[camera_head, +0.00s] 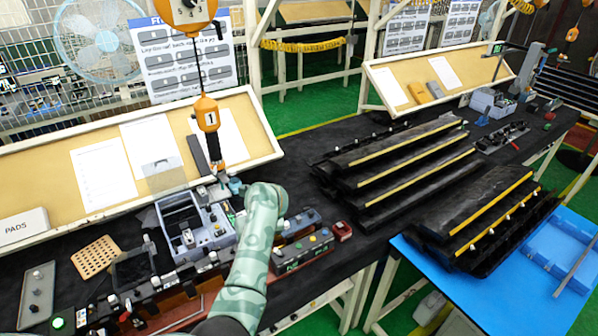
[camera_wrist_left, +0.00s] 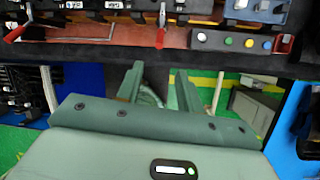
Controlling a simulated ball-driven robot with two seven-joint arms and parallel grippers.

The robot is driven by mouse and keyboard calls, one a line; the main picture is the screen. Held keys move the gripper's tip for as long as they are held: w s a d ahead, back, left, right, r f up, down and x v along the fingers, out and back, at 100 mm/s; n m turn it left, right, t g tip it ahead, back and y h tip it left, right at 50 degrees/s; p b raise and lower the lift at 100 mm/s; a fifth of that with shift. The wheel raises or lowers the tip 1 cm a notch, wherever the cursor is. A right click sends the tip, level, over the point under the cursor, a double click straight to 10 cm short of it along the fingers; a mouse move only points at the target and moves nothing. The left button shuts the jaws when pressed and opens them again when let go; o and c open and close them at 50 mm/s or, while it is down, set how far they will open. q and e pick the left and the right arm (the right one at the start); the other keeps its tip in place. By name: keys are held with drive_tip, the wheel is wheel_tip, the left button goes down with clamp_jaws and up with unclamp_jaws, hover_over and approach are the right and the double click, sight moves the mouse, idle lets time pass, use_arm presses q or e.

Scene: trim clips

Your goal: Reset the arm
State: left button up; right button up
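My left gripper (camera_wrist_left: 158,82) shows in the left wrist view. Its two dark green fingers stand apart with nothing held between them, below the table's front edge in the picture. I cannot make out this gripper in the head view. One of my arms (camera_head: 255,250), in green camouflage, rises from the bottom middle of the head view over the workbench and ends in a rounded joint beside a grey bin unit. I cannot tell from its shape which arm it is. I cannot make out my right gripper in either view.
A fixture with coloured buttons (camera_wrist_left: 232,41) and red-handled clamps lines the bench's front edge. A grey bin unit (camera_head: 197,238) stands beside my arm. An orange tool (camera_head: 207,113) hangs above it. Dark trim panels (camera_head: 405,155) lie right, and a blue table (camera_head: 480,297) stands front right.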

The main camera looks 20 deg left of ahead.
use_arm(q)
drive_tip(key=w+a+r+m+t+y+b, duration=0.35)
drive_tip(key=w+a+m+t+y, duration=0.4)
drive_tip(key=m, duration=0.35)
drive_tip(key=s+d+f+m+t+h+b, duration=0.1)
drive_tip(key=d+f+m+t+h+b, duration=0.25)
drive_tip(key=d+f+m, duration=0.45)
drive_tip(key=s+d+f+m+t+h+b, duration=0.1)
drive_tip(key=d+f+m+t+h+b, duration=0.2)
drive_tip(key=f+m, duration=0.75)
drive_tip(key=s+d+f+m+g+h+b, duration=0.3)
drive_tip(key=s+f+m, duration=0.4)
drive_tip(key=f, duration=0.6)
drive_tip(key=s+d+f+m+g+h+b, duration=0.2)
drive_tip(key=s+f+m+g+b, duration=0.25)
drive_tip(key=s+f, duration=0.65)
drive_tip(key=s+a+f+m+g+b, duration=0.2)
drive_tip(key=s+f+b, duration=0.2)
drive_tip(key=s+f, duration=0.5)
drive_tip(key=s+a+f+m+g+b, duration=0.2)
drive_tip(key=s+f, duration=0.6)
drive_tip(key=s, duration=0.7)
drive_tip(key=s+a+f+m+g+b, duration=0.2)
drive_tip(key=s+f+b, duration=0.4)
drive_tip(key=s+f, duration=0.3)
drive_tip(key=s+g, duration=0.1)
drive_tip(key=s, duration=0.2)
drive_tip(key=shift+s+f+m+g+y, duration=0.3)
drive_tip(key=shift+s+f+g, duration=0.05)
drive_tip(key=shift+s, duration=0.05)
